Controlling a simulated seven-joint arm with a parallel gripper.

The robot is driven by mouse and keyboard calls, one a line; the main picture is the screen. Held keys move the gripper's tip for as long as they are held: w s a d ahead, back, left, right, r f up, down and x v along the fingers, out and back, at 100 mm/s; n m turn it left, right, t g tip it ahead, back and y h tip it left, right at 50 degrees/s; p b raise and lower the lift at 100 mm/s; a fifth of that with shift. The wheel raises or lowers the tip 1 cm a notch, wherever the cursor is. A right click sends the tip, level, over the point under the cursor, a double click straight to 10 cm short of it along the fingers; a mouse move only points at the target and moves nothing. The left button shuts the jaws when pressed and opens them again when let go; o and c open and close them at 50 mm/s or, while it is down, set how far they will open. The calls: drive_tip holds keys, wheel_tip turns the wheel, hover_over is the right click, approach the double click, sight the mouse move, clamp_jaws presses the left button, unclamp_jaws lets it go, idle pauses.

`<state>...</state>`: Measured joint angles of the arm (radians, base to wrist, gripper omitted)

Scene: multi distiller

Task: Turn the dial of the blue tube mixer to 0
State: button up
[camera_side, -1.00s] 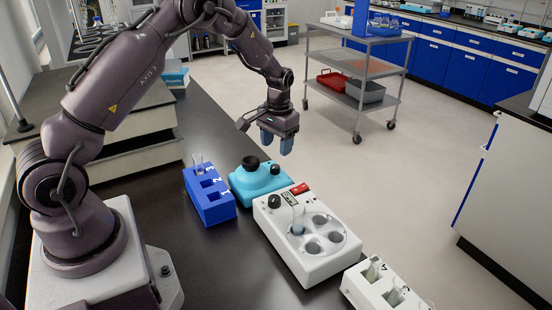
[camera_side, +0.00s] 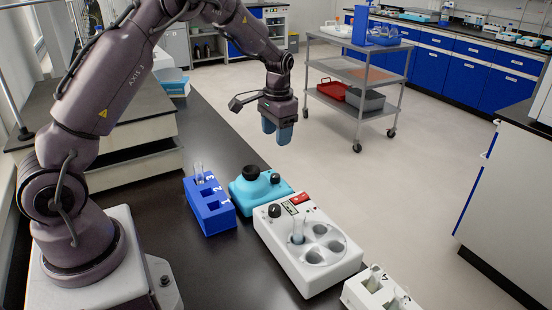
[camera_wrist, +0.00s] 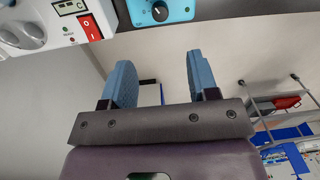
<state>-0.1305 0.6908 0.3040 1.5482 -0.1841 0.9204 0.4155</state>
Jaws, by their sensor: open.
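The blue tube mixer (camera_side: 246,191) stands on the black bench, a light-blue box with a black round cup (camera_side: 251,172) on top and a small black dial (camera_side: 275,178) on the side toward the aisle. In the wrist view the mixer's face (camera_wrist: 182,9) shows at the top edge, with the dial (camera_wrist: 159,11) and its white pointer mark, partly cut off. The scale figures are too small to read. My gripper (camera_side: 277,131) is open and empty, its blue fingers hanging above and apart from the mixer; they also show in the wrist view (camera_wrist: 158,70).
A white heater block (camera_side: 280,246) with a red switch and a tube stands close beside the mixer. A blue tube rack (camera_side: 212,218) is on its other side. A white rack (camera_side: 362,297) lies nearer the front. The aisle beyond is clear up to a cart (camera_side: 352,75).

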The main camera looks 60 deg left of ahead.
sight(275, 176)
drive_tip(key=shift+m, duration=0.7)
drive_tip(key=f, duration=1.3)
drive_tip(key=shift+a, duration=0.3)
drive_tip(key=c, duration=0.9)
